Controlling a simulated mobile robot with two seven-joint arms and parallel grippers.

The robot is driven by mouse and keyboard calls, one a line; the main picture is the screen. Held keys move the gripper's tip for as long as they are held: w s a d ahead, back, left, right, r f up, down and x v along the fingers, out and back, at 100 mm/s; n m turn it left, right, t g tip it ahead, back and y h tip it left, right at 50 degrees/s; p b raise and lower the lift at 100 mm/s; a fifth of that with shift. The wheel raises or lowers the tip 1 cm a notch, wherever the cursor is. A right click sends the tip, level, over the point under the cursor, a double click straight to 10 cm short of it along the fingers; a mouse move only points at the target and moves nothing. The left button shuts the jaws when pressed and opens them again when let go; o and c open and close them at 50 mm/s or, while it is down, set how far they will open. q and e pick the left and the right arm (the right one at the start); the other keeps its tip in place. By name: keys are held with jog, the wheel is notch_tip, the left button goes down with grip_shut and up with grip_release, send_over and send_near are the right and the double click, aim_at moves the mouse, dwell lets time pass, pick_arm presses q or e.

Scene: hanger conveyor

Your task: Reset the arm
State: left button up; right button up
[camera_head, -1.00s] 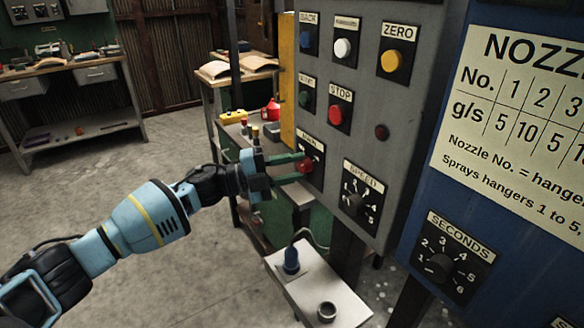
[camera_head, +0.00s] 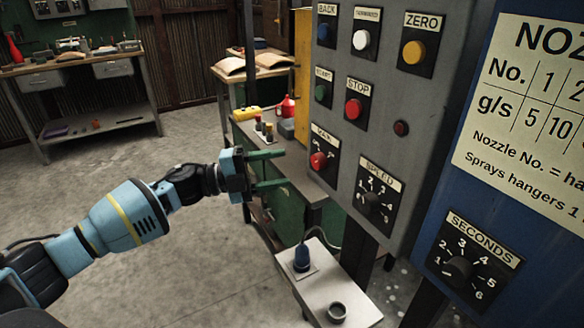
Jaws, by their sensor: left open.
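My left arm comes in from the left in the head view. Its left gripper (camera_head: 283,169) is open and empty, with two green fingers pointing right. The fingertips are apart from the grey control panel (camera_head: 385,95), left of the red MAIN switch (camera_head: 318,161). The panel also carries the SPEED dial (camera_head: 372,199), the red STOP button (camera_head: 354,108) and the yellow ZERO button (camera_head: 413,51). My right gripper is not in view.
A blue panel with a SECONDS dial (camera_head: 458,268) stands at the right. A small white stand (camera_head: 336,288) with a blue plug is below the control panel. The floor (camera_head: 130,190) at left is open.

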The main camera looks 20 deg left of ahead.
pick_arm(q)
jog(key=shift+s+a, duration=0.3)
jog(key=shift+a, duration=0.1)
jog(key=s+d+f+n+t+y+p, duration=0.2)
jog(key=s+d+f+n+t+y, duration=0.15)
jog(key=s+f+n, duration=0.55)
jog(key=s+d+f+n+t+y+p, duration=0.2)
jog(key=s+d+f+n+y, duration=0.25)
jog(key=f+n, duration=0.55)
jog(key=s+a+f+n+g+y+p, duration=0.1)
jog(key=s+f+n+g+y, duration=0.2)
jog(key=s+f, duration=0.4)
jog(key=s+a+f+n+g+y+p, duration=0.1)
jog(key=s+f+n+g+y, duration=0.2)
jog(key=s, duration=1.8)
notch_tip(320, 180, down, 4)
jog(key=shift+s+r+n+y, duration=0.1)
jog(key=shift+s+n+y, duration=0.1)
jog(key=shift+n+y, duration=0.35)
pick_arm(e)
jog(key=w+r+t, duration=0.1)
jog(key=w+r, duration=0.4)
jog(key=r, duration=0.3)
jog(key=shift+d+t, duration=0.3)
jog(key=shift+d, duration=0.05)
pick_arm(q)
jog(key=shift+a+g, duration=0.1)
jog(key=shift+g, duration=0.15)
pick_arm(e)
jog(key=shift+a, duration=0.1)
